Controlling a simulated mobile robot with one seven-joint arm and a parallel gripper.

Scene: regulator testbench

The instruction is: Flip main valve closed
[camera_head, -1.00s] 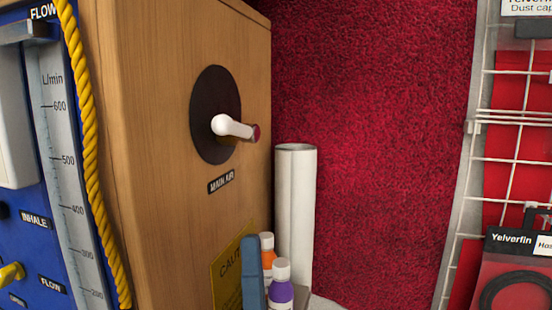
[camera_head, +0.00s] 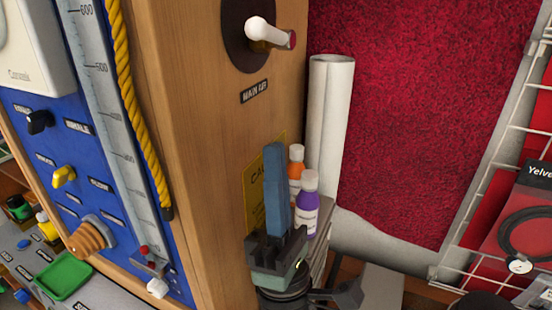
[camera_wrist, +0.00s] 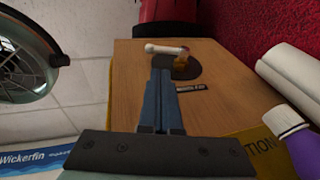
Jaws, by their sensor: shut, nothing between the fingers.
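The main valve (camera_head: 268,34) is a white lever with a dark red end on a dark round plate (camera_head: 240,45), on the side of the wooden cabinet. A "MAIN AIR" label (camera_head: 254,91) sits below it. The lever points right and slightly down in the head view. The wrist view shows the lever (camera_wrist: 165,49) lying sideways beyond the fingertips. My gripper (camera_head: 274,150) has blue fingers, shut and empty, pointing up below the valve and apart from it. Its fingers also show in the wrist view (camera_wrist: 161,75).
Orange-labelled (camera_head: 296,168) and purple-labelled (camera_head: 307,205) bottles stand just right of my gripper. White paper rolls (camera_head: 328,130) stand behind them. A wire rack (camera_head: 470,255) is at right. A blue panel with knobs (camera_head: 75,155) is at left.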

